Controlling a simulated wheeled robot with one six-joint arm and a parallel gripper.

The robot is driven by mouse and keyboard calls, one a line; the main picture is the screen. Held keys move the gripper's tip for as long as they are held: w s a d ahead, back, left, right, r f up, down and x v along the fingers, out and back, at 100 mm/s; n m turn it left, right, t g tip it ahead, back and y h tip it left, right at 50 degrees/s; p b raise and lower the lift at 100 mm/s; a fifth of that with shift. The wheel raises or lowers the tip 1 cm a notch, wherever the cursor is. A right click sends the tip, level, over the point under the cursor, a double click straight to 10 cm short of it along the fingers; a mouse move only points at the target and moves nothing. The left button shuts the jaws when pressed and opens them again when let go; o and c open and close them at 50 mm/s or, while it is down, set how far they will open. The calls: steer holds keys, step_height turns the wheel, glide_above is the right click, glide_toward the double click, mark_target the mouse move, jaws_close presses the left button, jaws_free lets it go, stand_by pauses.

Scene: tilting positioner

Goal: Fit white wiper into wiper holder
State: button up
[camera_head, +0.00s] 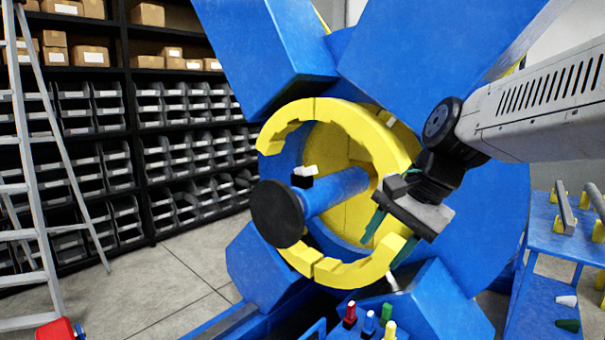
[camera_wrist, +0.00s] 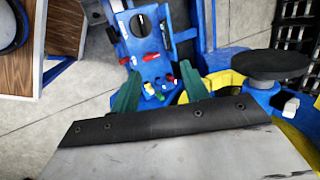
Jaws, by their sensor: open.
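My gripper (camera_head: 382,252) is open and points down in front of the right side of the yellow ring. Its two green fingers, spread and empty, also show in the wrist view (camera_wrist: 160,70). A white block with a dark base (camera_head: 303,172), perhaps the white wiper, sits on the blue shaft behind the black disc, left of my gripper. It also shows in the wrist view (camera_wrist: 290,107), well right of the fingers. Another small white piece (camera_head: 393,283) shows below the fingertips, partly hidden. I cannot tell for certain which part is the wiper holder.
The big blue positioner with its yellow ring (camera_head: 303,112) and black disc (camera_head: 277,214) stands close to my arm. Red (camera_head: 350,313), blue, green and yellow pieces stand on a blue surface below. A blue bench (camera_head: 572,238) is at right, a ladder (camera_head: 33,180) at left.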

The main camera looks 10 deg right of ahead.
steer(key=w+d+r+m+t+y, duration=0.1)
steer(key=w+d+r+m+t, duration=0.1)
steer(key=w+d+m, duration=0.5)
steer(key=w+d+r+m+t+y, duration=0.15)
steer(key=w+m, duration=0.35)
steer(key=w, duration=0.6)
steer(key=w+d+r+m+t, duration=0.1)
steer(key=w+d+m+t, duration=0.1)
steer(key=w+d+m, duration=0.55)
steer(key=n, duration=0.2)
glide_toward(306, 172)
steer(key=w+f, duration=0.1)
steer(key=w, duration=0.1)
steer(key=shift+m+t, duration=0.25)
steer(key=x, duration=0.6)
steer(key=shift+w+a+r, duration=0.15)
steer(key=shift+a+r, duration=0.05)
steer(key=shift+a, duration=0.1)
jaws_close()
